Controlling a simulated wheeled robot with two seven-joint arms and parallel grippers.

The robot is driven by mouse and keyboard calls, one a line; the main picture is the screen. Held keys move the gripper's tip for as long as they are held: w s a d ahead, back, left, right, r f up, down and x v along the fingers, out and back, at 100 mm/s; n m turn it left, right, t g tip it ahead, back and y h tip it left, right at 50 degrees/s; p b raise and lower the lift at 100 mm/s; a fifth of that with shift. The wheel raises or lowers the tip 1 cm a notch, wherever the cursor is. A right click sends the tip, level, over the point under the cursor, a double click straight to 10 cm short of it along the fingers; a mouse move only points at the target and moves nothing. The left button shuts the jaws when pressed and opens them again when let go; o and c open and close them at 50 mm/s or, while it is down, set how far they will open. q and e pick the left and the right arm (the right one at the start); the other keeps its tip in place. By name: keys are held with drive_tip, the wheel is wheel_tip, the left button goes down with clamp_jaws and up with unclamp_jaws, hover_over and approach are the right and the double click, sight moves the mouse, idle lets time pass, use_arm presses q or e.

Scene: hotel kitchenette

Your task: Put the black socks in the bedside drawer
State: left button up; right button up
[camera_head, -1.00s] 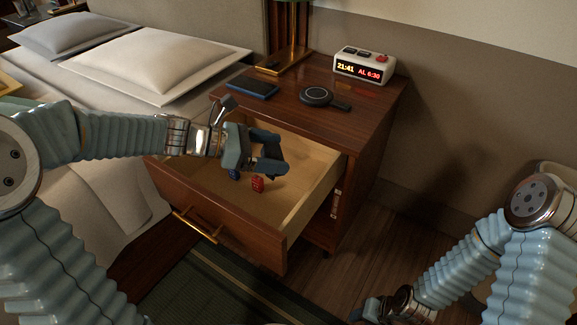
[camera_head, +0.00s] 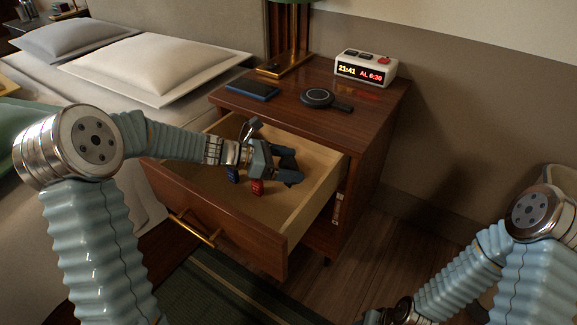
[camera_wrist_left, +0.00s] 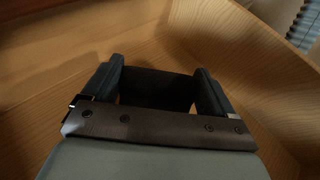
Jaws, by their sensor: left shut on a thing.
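My left gripper (camera_head: 291,169) is inside the open bedside drawer (camera_head: 222,226), over its right part. It is shut on a dark bundle, the black socks (camera_head: 286,158). In the left wrist view the socks (camera_wrist_left: 158,88) fill the space between the two fingers, with the wooden drawer floor and walls around them. I cannot tell whether the socks touch the drawer floor. My right gripper (camera_head: 375,317) shows only in part at the bottom edge; its fingers are not clear.
A red item (camera_head: 257,187) and a blue item (camera_head: 233,176) lie in the drawer beside my left gripper. On the nightstand (camera_head: 300,122) are a dark blue book-like object (camera_head: 252,90), a round black charger (camera_head: 318,98), a clock (camera_head: 365,69) and a lamp base (camera_head: 283,65).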

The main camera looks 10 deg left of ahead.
use_arm(q)
drive_tip(key=shift+f, duration=0.2)
drive_tip(key=o, duration=0.8)
drive_tip(key=shift+r, duration=0.1)
drive_tip(key=shift+s+a+r, duration=0.1)
drive_tip(key=shift+a+r, duration=0.05)
drive_tip(key=shift+r, duration=0.1)
drive_tip(key=p+v, duration=0.2)
drive_tip(key=v, duration=0.9)
drive_tip(key=shift+s+a, duration=0.2)
drive_tip(key=shift+a, duration=0.1)
